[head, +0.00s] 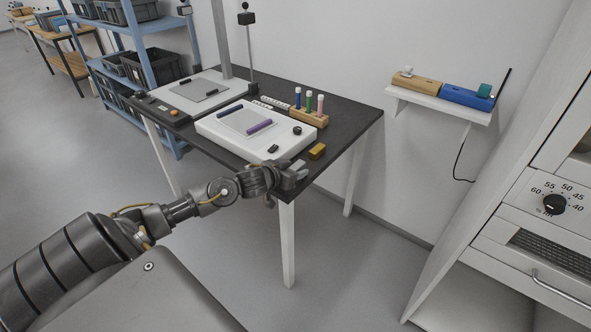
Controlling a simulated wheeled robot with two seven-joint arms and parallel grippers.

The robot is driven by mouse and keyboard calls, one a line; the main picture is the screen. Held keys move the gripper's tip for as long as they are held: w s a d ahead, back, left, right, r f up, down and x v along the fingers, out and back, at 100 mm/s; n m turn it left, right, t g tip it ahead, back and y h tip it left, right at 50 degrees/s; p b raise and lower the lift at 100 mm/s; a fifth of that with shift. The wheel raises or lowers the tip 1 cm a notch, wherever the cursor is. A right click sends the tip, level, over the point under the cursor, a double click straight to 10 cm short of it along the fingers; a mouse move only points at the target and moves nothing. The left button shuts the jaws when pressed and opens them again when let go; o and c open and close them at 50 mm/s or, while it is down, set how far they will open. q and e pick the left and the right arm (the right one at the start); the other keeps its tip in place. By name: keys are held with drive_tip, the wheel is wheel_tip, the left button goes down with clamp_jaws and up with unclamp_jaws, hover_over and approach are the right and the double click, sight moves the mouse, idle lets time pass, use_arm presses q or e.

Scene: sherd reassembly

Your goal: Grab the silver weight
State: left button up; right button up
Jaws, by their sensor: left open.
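My left gripper (292,177) is open at the front right corner of the dark table (345,112), over its edge. Light grey shapes show at its tip; I cannot tell whether one of them is the silver weight or all are fingers. I cannot make out the silver weight for certain elsewhere. A small gold block (317,151) lies on the table just beyond the gripper, apart from it. My right gripper is not in view.
A wall shelf (436,103) and a white cabinet (545,205) are at right.

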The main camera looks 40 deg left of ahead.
use_arm(q)
clamp_jaws()
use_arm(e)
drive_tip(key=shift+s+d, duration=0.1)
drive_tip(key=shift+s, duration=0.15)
use_arm(q)
drive_tip(key=shift+r, duration=0.1)
